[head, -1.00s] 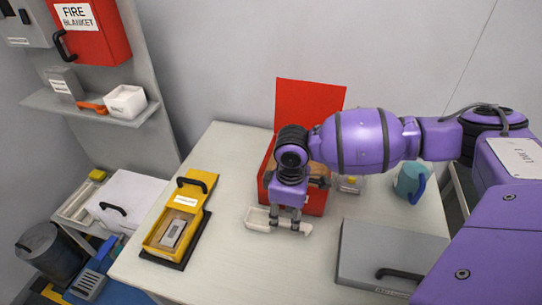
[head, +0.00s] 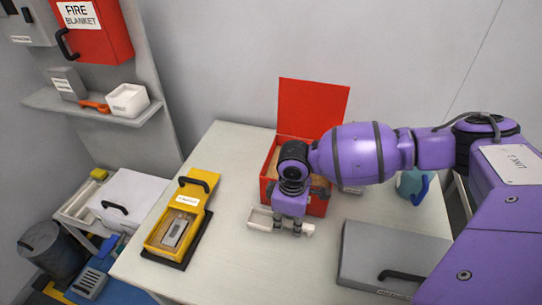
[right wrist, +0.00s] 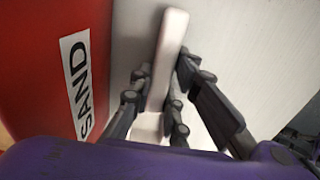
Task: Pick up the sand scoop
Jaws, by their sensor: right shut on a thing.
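The sand scoop is white, with a shallow pan (head: 262,217) and a handle that also shows in the right wrist view (right wrist: 172,40). It is at the front of the red sand box (head: 318,206) on the table. My right gripper (head: 290,230) points down over the scoop and is shut on its handle, one finger on each side, as the right wrist view shows (right wrist: 158,100). I cannot tell whether the scoop touches the table. The red box stands open with its lid up; its SAND label (right wrist: 76,80) shows in the right wrist view. My left gripper is not in view.
A yellow case (head: 154,240) with a grey pouch cell (head: 175,231) lies open at the left of the table (head: 225,170). A grey case (head: 385,258) lies at the right front. A teal jug (head: 408,184) stands behind it. The table between yellow case and scoop is clear.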

